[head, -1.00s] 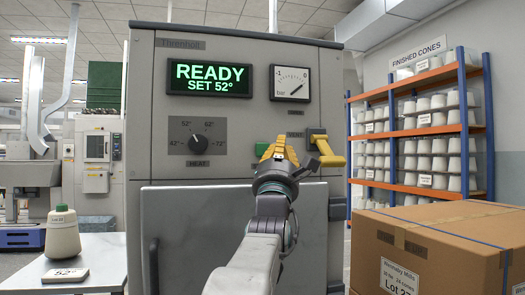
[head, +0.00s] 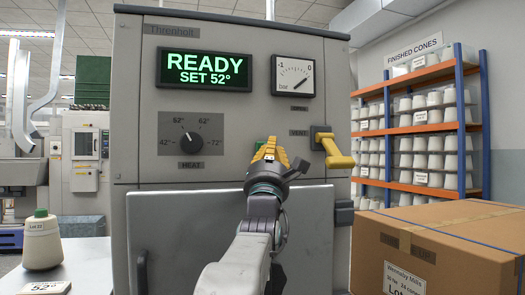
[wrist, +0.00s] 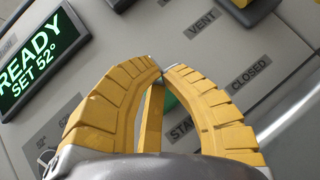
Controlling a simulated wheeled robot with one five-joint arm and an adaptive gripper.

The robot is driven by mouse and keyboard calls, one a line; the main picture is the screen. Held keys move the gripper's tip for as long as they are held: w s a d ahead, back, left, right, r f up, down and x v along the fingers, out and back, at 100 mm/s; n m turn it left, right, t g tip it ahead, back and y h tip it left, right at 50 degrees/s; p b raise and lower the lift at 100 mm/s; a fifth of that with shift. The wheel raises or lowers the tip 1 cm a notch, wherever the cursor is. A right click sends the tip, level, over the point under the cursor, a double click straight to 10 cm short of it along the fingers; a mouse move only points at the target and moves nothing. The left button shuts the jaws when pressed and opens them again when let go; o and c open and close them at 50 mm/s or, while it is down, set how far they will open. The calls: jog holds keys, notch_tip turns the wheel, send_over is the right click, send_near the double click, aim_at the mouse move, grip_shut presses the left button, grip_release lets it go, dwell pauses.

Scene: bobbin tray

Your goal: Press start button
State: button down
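The grey machine panel (head: 230,120) fills the middle of the head view. The green start button (head: 259,146) is mostly hidden behind my gripper. In the wrist view, a green part of the button (wrist: 170,102) shows between the yellow fingers, beside a partly covered label starting "STA". My gripper (head: 271,142) is raised in front of the button, and its fingertips meet in the wrist view (wrist: 161,68). It holds nothing that I can see. I cannot tell whether the tips touch the panel. The green display (head: 204,70) reads "READY SET 52°".
A yellow vent lever (head: 335,150) sticks out just right of my gripper. The heat knob (head: 191,143) and a pressure gauge (head: 293,77) are on the panel. A cardboard box (head: 450,245) stands at right front. A yarn cone (head: 41,240) stands on a table at left.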

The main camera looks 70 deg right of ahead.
jog(key=shift+w+d, duration=0.1)
jog(key=shift+d, duration=0.05)
dwell(1.4)
jog(key=shift+w+d+b, duration=0.15)
jog(key=shift+d+b, duration=0.05)
jog(key=shift+b, duration=0.2)
jog(key=shift+w+d, duration=0.25)
jog(key=shift+d, duration=0.2)
dwell(0.9)
jog(key=shift+s+a+f+b, duration=0.1)
jog(key=shift+a+b, duration=0.1)
jog(key=shift+b, duration=0.2)
jog(key=shift+s+a+b, duration=0.35)
jog(key=shift+a+b, duration=0.2)
jog(key=shift+b, duration=0.1)
jog(key=shift+a, duration=0.1)
dwell(0.9)
